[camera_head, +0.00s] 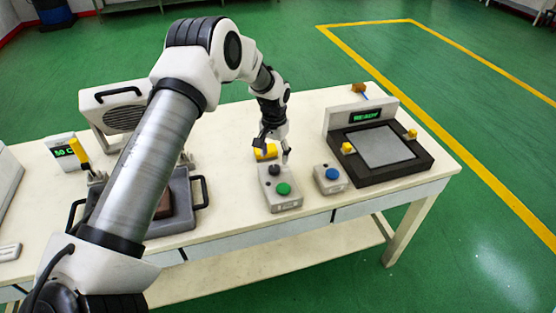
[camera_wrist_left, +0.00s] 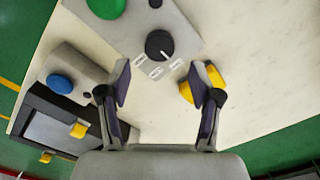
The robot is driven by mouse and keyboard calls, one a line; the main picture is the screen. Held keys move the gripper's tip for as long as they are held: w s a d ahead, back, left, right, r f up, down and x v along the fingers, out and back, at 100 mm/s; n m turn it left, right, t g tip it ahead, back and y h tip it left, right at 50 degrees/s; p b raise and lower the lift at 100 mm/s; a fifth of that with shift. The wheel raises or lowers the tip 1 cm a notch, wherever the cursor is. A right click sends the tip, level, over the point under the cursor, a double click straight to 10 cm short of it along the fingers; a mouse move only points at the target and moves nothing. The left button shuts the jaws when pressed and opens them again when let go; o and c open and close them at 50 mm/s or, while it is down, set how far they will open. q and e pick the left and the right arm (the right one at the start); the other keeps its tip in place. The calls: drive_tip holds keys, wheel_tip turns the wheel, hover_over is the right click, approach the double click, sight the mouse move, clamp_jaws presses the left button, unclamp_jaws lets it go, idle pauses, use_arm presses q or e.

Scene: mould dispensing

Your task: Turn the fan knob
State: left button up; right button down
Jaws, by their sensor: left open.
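A grey control box (camera_head: 285,203) stands near the front middle of the table. It carries a black knob (camera_head: 274,170) and a green button (camera_head: 283,188). In the left wrist view the knob (camera_wrist_left: 159,45) has a white pointer mark and printed labels beside it, too blurred to read. My left gripper (camera_head: 272,153) points down just behind and above the knob. In the left wrist view its open fingers (camera_wrist_left: 160,85) are empty, with the knob beyond the tips and between their lines. They appear apart from the knob. My right gripper is out of view.
A grey box with a blue button (camera_head: 332,174) stands right of the control box. A yellow object (camera_head: 265,151) lies behind it. A black plate device with a "READY" display (camera_head: 366,118) is farther right. A grilled unit with a handle (camera_head: 122,119) and a clamp tray (camera_head: 176,229) are left.

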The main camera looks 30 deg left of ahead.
sight(275, 167)
use_arm(q)
drive_tip(key=shift+s+f+p, duration=0.25)
drive_tip(key=shift+s+f, duration=0.05)
drive_tip(key=shift+f, duration=0.35)
drive_tip(key=shift+s+f+p, duration=0.2)
drive_tip(key=shift+s+f, duration=0.1)
drive_tip(key=shift+f, duration=0.3)
drive_tip(key=shift+w+f, duration=0.25)
drive_tip(key=shift+f, duration=0.35)
drive_tip(key=shift+w+f, duration=0.25)
drive_tip(key=shift+f, duration=0.35)
drive_tip(key=shift+w+f, duration=0.15)
drive_tip(key=shift+f, duration=0.05)
drive_tip(key=shift+s+r, duration=0.25)
drive_tip(key=shift+c, duration=1.3)
drive_tip(key=shift+s+d+r, duration=0.1)
drive_tip(key=c, duration=0.9)
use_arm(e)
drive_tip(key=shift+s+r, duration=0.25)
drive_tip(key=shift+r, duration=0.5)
